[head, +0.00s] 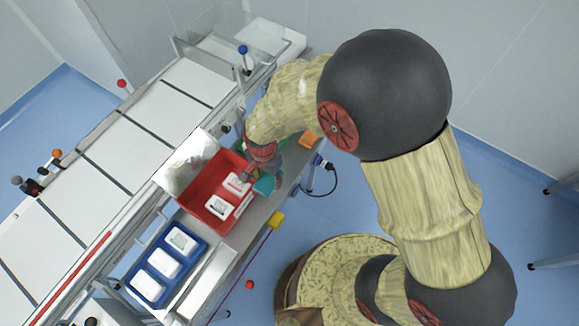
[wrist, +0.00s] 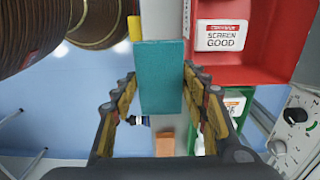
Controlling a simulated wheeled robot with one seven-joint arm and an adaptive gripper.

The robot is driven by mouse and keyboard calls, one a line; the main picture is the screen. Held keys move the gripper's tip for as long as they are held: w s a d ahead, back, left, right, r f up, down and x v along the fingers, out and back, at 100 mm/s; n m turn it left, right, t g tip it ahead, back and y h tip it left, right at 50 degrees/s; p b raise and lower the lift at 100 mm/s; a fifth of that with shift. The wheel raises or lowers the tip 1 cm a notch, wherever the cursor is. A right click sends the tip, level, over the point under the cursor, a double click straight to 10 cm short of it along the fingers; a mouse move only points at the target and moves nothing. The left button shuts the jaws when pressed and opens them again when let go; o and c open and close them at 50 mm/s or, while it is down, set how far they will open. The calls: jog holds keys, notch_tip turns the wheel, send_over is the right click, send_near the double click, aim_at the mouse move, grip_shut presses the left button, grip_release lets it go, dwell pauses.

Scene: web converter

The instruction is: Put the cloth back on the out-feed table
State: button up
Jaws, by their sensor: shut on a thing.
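The teal folded cloth (wrist: 160,78) is between the two fingers of my gripper (wrist: 159,88) in the wrist view, and the gripper is shut on it. In the head view the cloth (head: 265,185) shows just right of the red tray, at the end of my arm. The grey table (head: 243,233) runs under the trays, and a strip of it shows behind the cloth in the wrist view (wrist: 160,20). The cloth appears to be over this strip. I cannot tell whether it touches the surface.
The red tray (head: 190,193) holds white cards. A blue tray (head: 133,264) with white cards is at lower left. A yellow block (head: 276,219) and an orange block (head: 308,138) lie along the table's right edge. A green tray (wrist: 263,122) and a knob panel (wrist: 297,125) are close right.

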jog(key=w+d+f+b, duration=0.2)
jog(key=w+d+f, duration=0.25)
jog(key=w, duration=0.25)
jog(key=b, duration=0.2)
send_over(289, 167)
jog(key=f, duration=0.4)
jog(key=shift+s+a+f, duration=0.1)
jog(key=shift+s+f, duration=0.3)
jog(key=shift+w+f, duration=0.2)
jog(key=shift+f, duration=0.15)
jog(key=shift+w+f+b, duration=0.1)
jog(key=shift+f+b, duration=0.65)
jog(key=shift+f, duration=0.75)
jog(key=shift+f, duration=0.15)
jog(key=o, duration=1)
jog(key=shift+o, duration=0.5)
